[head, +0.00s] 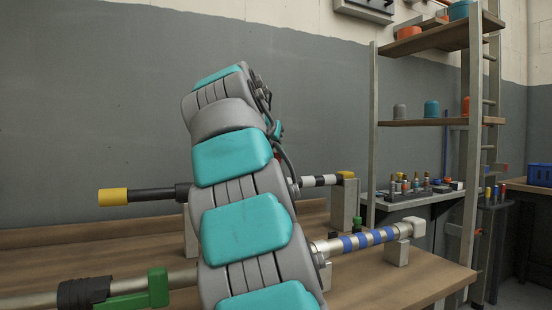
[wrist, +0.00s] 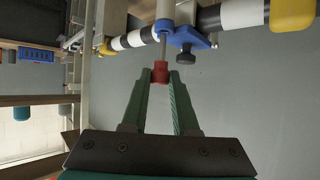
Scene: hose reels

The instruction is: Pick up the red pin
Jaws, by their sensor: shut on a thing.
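The red pin's red head (wrist: 160,72) sits between the green fingertips of my gripper (wrist: 160,80) in the wrist view. My gripper is shut on it. A thin grey shaft runs from the red head toward a blue clamp (wrist: 186,36) on a black-and-white banded bar (wrist: 130,40). I cannot tell whether the shaft is still in the clamp or only in line with it. In the head view my own arm hides the gripper and most of the clamp area.
A bar with a yellow end (head: 113,196) and a bar with blue bands (head: 362,241) lie on blocks over the wooden bench (head: 385,286). A green clamp (head: 157,287) is at the front left. A shelf rack (head: 425,123) stands at right.

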